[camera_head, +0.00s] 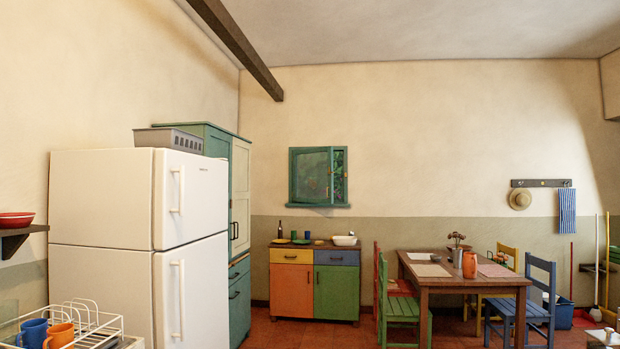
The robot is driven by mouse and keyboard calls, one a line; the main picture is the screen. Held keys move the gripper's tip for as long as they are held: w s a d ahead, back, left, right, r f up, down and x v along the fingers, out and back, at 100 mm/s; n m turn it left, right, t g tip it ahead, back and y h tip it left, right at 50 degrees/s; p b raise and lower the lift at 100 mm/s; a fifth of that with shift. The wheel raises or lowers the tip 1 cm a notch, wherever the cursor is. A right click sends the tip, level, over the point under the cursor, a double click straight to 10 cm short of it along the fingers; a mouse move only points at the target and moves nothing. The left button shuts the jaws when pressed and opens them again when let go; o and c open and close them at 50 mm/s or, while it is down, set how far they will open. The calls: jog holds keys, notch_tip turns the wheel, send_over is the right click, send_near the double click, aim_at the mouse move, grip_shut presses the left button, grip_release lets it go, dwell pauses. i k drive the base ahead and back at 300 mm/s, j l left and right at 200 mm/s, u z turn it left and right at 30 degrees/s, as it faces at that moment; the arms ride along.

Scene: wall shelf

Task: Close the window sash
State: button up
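The window (341,190) is a small green frame set in the far wall, above the low colored cabinet. Its sash (311,176) is a green-framed panel that appears to stand ajar, with a strip of foliage showing at the right between it and the frame. How far the sash stands out from the wall is hard to tell at this distance. My gripper is not in view, and nothing touches the sash.
A white fridge (110,199) stands at left before a green cupboard (240,188). A low cabinet (314,281) with bottle, cups and bowl stands under the window. A table (463,283) with chairs stands at right. Floor (285,334) shows before the cabinet.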

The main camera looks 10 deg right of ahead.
aim_at(331, 188)
jog(key=i+j+u, duration=0.35)
jog(key=i+u, duration=0.2)
jog(key=i, duration=0.2)
jog(key=i+j, duration=0.15)
jog(key=i, duration=0.4)
jog(key=i+j, duration=0.1)
jog(key=i, duration=0.5)
jog(key=i+l+z, duration=0.15)
jog(key=i+z, duration=0.2)
jog(key=i, duration=0.15)
jog(key=i+z, duration=0.4)
jog(key=i, duration=0.15)
jog(key=i+j+z, duration=0.2)
jog(key=i+z, duration=0.15)
jog(key=i, duration=0.15)
jog(key=i+z, duration=0.25)
jog(key=i, duration=0.7)
jog(key=i+j+z, duration=0.1)
jog(key=i+z, duration=0.2)
jog(key=i, duration=0.6)
jog(key=i+u, duration=0.2)
jog(key=i, duration=0.45)
jog(key=i+u, duration=0.25)
jog(key=i, duration=0.35)
jog(key=i+l+u, duration=0.2)
jog(key=i, duration=0.4)
